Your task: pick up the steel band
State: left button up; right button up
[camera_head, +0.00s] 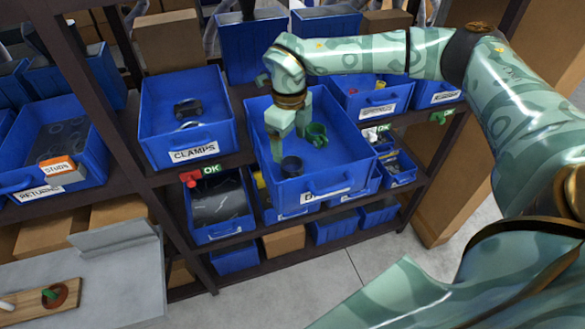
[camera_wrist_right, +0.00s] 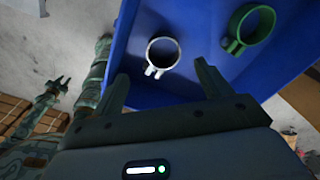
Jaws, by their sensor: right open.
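The steel band (camera_wrist_right: 176,48), a silver ring with two small lugs, lies in a blue bin (camera_wrist_right: 130,40) in the right wrist view. In the head view the band (camera_head: 292,167) looks dark, near the bin's front left. A green band (camera_wrist_right: 251,27) lies to its right in the wrist view; it also shows in the head view (camera_head: 317,135). My right gripper (camera_head: 290,142) reaches down into the bin (camera_head: 352,172), open and empty. In the wrist view its fingers (camera_wrist_right: 161,70) are on either side of the steel band's lug end, apparently above it. My left gripper (camera_wrist_right: 59,88) seems open, away from the bin.
The bin's walls surround the bands. A CLAMPS bin (camera_head: 187,130) stands to the left on the dark shelf, and a RETURNS bin (camera_head: 50,150) farther left. More blue bins sit behind, to the right and below. A grey table (camera_head: 110,275) is at the lower left.

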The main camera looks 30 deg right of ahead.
aim_at(291, 163)
notch_tip(291, 163, down, 3)
jog(key=shift+f, duration=0.15)
jog(key=f, duration=0.5)
jog(key=shift+w+d+f, duration=0.1)
jog(key=shift+w+d, duration=0.05)
jog(key=shift+d, duration=0.1)
jog(key=c, duration=1.1)
